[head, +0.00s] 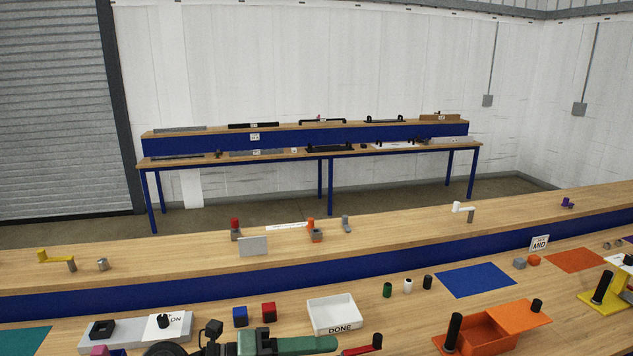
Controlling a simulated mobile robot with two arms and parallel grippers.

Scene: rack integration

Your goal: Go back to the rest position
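Neither of my grippers can be made out in the head view. The near workbench (130,313) fills the lower part of the picture, with a raised wooden shelf (400,238) behind it. At the bottom edge a dark object with a green body (300,344) is cut off by the frame, and I cannot tell what it is. A red lever with a black knob (362,349) is beside it.
A white DONE tray (335,304), blue block (240,317), red block (268,312), blue mat (475,280) and orange open box (465,330) crowd the bench. Small parts stand on the shelf. A second blue-legged bench (300,135) stands by the far wall.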

